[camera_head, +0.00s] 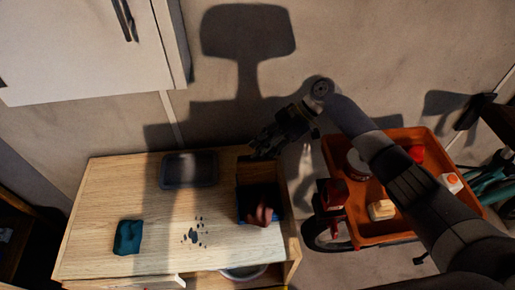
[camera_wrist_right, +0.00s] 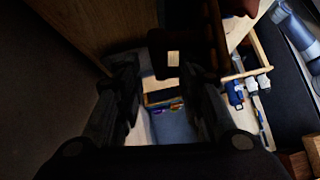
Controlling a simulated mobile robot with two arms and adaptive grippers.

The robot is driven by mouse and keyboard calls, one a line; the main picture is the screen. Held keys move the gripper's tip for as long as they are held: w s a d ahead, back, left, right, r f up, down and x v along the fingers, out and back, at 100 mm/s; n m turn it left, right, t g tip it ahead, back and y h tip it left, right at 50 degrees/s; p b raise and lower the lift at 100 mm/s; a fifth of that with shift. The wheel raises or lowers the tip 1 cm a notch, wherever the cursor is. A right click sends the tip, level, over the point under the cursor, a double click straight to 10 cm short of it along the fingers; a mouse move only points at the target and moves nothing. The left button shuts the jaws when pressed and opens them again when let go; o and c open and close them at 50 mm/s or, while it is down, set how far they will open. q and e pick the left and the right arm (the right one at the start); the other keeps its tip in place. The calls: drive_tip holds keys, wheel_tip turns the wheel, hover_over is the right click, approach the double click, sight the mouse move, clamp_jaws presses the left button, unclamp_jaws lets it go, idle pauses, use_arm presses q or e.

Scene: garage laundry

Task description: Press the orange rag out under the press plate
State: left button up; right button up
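A crumpled reddish-orange cloth (camera_head: 262,213), apparently the orange rag, lies at the front of a dark blue open box (camera_head: 245,196) on the right end of the wooden bench. I cannot make out the press plate with certainty. My right gripper (camera_head: 270,143) is above and behind the box, apart from the cloth. In the right wrist view the fingers (camera_wrist_right: 163,100) stand spread apart with nothing gripped. A dark bar-like part (camera_wrist_right: 187,42) shows beyond them; I cannot tell what it is. My left gripper is not in view.
A teal cloth (camera_head: 128,237) lies at the bench's left, a dark tray (camera_head: 189,170) at its back. Dark spots (camera_head: 194,232) mark the middle. An orange cart tray (camera_head: 405,225) with containers stands right, under my right arm. A white cabinet (camera_head: 85,50) hangs upper left.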

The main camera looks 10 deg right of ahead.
drive_tip(key=shift+x, duration=0.8)
drive_tip(key=shift+a+f, duration=0.15)
clamp_jaws()
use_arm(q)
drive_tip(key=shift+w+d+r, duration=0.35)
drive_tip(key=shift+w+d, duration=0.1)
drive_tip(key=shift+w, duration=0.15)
use_arm(e)
drive_tip(key=shift+s, duration=0.1)
